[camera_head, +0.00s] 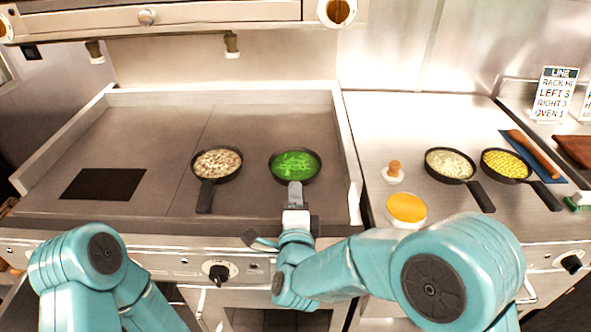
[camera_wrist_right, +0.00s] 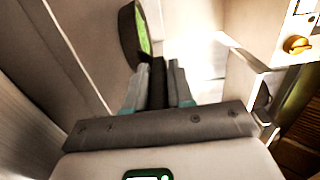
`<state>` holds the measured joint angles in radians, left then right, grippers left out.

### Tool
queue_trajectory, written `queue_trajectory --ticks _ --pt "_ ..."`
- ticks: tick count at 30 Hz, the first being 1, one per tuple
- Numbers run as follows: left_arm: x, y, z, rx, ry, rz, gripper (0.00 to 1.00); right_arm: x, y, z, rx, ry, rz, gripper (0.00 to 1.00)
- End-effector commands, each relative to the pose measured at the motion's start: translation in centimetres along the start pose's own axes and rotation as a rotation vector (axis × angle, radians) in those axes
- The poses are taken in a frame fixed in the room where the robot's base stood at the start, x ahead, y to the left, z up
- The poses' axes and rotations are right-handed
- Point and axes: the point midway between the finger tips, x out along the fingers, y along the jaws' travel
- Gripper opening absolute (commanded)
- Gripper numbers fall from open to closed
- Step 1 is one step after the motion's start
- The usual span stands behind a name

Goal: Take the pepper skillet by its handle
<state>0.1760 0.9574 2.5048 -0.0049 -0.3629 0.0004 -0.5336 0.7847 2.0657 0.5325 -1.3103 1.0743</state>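The pepper skillet (camera_head: 295,165) is a black pan of bright green pieces on the right part of the grey cooktop, its handle toward me. My right gripper (camera_head: 295,193) is at that handle. In the right wrist view the gripper (camera_wrist_right: 159,80) has a finger close against each side of the dark handle, with no clear gap. The green-filled pan (camera_wrist_right: 142,36) shows just past the fingertips there, partly hidden. The pan appears to rest on the cooktop. My left arm is at the lower left; its gripper is out of view.
A skillet of pale brownish pieces (camera_head: 217,163) sits left of the pepper skillet. A raised white rim (camera_head: 347,150) bounds the cooktop at right. Beyond it are an orange-filled bowl (camera_head: 406,208) and two more skillets (camera_head: 450,164) (camera_head: 505,163).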

Motion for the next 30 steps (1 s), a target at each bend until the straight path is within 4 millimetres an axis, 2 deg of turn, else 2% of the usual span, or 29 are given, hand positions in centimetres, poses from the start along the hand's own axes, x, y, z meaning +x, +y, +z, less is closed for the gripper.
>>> queue_trajectory --ticks 1,2,30 --pt "0.00 0.00 0.00 0.000 0.000 0.000 0.37 0.00 -0.02 0.00 0.000 0.000 0.000 0.04" --pt "0.00 0.00 0.00 0.000 0.000 0.000 0.37 0.01 -0.01 0.00 0.000 0.000 0.000 0.00" --pt "0.00 0.00 0.00 0.000 0.000 0.000 0.37 0.33 -0.06 -0.06 0.000 0.000 -0.001 0.00"
